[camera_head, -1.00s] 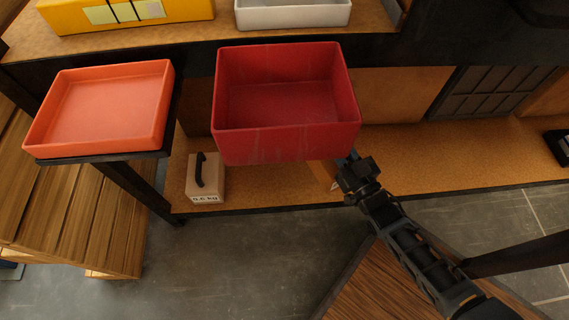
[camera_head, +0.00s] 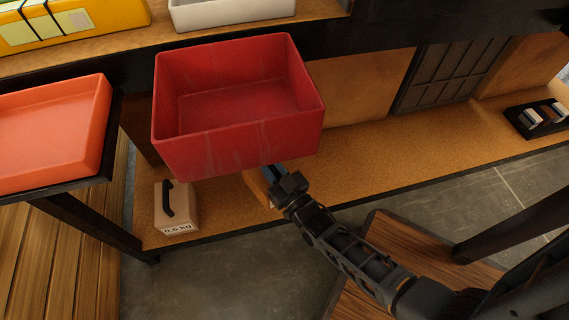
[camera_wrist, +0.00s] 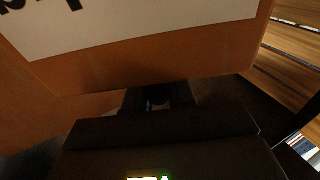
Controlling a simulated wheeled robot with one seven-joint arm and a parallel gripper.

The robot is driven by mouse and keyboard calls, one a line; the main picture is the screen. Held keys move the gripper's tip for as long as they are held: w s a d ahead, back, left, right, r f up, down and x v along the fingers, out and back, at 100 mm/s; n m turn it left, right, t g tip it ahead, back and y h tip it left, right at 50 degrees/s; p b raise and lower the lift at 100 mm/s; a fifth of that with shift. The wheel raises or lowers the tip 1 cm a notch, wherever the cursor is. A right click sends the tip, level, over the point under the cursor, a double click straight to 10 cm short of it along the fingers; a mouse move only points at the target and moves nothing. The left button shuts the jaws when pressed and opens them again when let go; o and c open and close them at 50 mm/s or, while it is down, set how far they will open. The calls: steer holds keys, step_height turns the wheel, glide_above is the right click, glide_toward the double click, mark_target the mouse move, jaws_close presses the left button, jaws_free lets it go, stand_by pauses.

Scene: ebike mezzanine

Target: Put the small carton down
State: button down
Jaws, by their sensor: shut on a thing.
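The small carton (camera_wrist: 150,62) fills the upper part of the wrist view, orange-brown with a white label and dark print. Its orange edge shows in the head view (camera_head: 258,187), mostly hidden behind the red bin and my gripper. My gripper (camera_head: 273,177) is shut on the carton, just below the front right of the red bin. In the wrist view the gripper (camera_wrist: 158,97) is dark, against the carton's lower edge. The carton is over or on the lower wooden shelf (camera_head: 400,140); I cannot tell whether it touches.
A red bin (camera_head: 235,150) overhangs the carton. A beige 0.6 kg weight (camera_head: 180,212) stands left on the shelf. An orange tray (camera_head: 90,160) is at far left. A black tray of small items (camera_head: 515,122) lies far right. The shelf between is clear.

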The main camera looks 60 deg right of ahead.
mark_target(254, 178)
steer(key=shift+w+a, duration=0.2)
steer(key=shift+w, duration=0.45)
steer(key=shift+f+b, duration=1.35)
steer(key=shift+f, duration=0.6)
steer(key=c, duration=1.4)
jaws_free()
steer(key=shift+s+a+f, duration=0.1)
steer(key=shift+s+f, duration=0.1)
steer(key=shift+f, duration=0.25)
steer(key=o, duration=0.4)
steer(key=shift+o, duration=0.2)
steer(key=shift+r, duration=0.1)
